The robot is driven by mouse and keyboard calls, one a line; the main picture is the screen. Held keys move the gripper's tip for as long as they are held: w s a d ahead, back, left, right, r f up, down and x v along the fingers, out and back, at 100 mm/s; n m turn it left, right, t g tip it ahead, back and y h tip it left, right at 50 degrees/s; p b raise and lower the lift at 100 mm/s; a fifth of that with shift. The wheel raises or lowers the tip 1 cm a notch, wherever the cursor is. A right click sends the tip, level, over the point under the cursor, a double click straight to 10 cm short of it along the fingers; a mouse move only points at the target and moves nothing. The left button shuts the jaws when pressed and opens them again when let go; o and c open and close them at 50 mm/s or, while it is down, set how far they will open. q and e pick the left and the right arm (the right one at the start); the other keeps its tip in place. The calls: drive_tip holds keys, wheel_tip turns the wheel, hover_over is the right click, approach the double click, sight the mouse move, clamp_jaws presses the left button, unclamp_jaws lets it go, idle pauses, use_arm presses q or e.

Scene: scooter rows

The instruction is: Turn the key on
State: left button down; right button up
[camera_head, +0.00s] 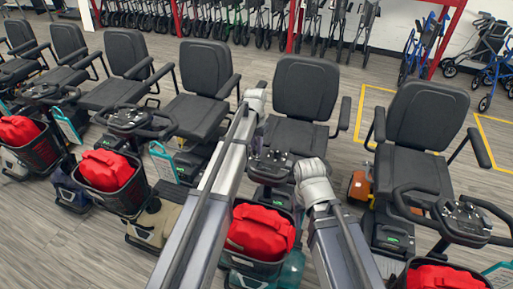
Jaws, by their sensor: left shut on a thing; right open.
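The scooter in the middle has a black tiller console with dials (273,160) in front of its black seat (305,87). A red bag (262,232) sits in its front basket, partly behind my arm. I cannot make out a key; the console is small and partly covered. My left arm reaches up past the console's left side, its pale joint at seat height. My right arm reaches up to the console's right side. The fingers of both grippers are hidden behind the arm links, so neither contact with the console nor a grasp shows.
More scooters stand in a row, including a right one with a black console (463,218) and a left one (127,118), each with a red bag in front. Yellow floor lines (362,100) mark the right. Walkers (212,20) line the back wall. Wood floor lies between.

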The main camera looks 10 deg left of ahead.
use_arm(q)
drive_tip(key=shift+m, duration=1.9)
drive_tip(key=shift+h, duration=0.3)
drive_tip(key=c, duration=0.8)
unclamp_jaws()
drive_tip(key=r+p, duration=0.8)
drive_tip(key=shift+w+a, duration=0.25)
drive_tip(key=shift+a, duration=0.05)
drive_tip(key=shift+f, duration=0.1)
